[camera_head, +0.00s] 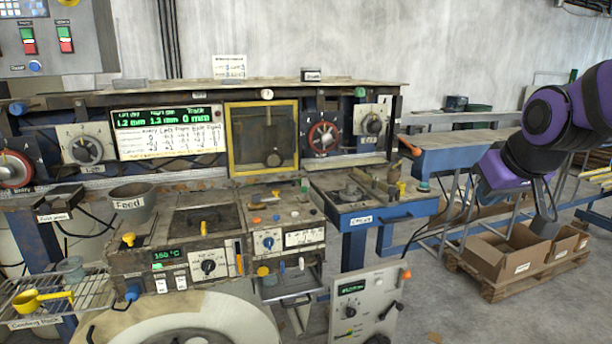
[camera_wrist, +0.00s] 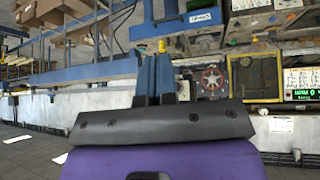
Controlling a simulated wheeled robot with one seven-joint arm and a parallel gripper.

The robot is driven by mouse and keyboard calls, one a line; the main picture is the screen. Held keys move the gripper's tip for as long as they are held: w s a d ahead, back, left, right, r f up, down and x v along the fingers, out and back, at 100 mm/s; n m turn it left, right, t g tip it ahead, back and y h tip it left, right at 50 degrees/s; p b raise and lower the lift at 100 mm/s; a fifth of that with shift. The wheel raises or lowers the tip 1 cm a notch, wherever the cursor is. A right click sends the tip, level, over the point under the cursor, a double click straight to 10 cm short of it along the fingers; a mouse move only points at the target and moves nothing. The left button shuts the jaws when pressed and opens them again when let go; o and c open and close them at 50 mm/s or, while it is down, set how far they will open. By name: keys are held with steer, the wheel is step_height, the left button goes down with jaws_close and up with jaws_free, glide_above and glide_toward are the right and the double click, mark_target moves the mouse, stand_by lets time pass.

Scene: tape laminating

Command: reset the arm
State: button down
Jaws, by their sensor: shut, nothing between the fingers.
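My purple and black arm comes in from the right edge of the head view. My gripper (camera_head: 547,216) hangs at its end, pointing down, in front of the blue-framed conveyor and above the floor boxes. In the wrist view the gripper fingers (camera_wrist: 155,62) are close together with nothing held between them. The gripper stands clear to the right of the laminating machine (camera_head: 320,85) and touches nothing that I can see.
Cardboard boxes (camera_head: 502,258) sit on a pallet below and left of my gripper. A blue-framed conveyor (camera_head: 455,158) runs behind it. A yellow-framed window (camera_head: 262,138), a grey control box (camera_head: 362,305) and a feed pot (camera_head: 133,203) are farther left. Open floor lies at lower right.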

steer(key=s+r+m+g, duration=0.1)
steer(key=s+g, duration=0.1)
steer(key=s, duration=1.5)
steer(key=shift+s+a, duration=0.35)
steer(key=shift+s, duration=0.05)
steer(key=shift+a+r, duration=0.1)
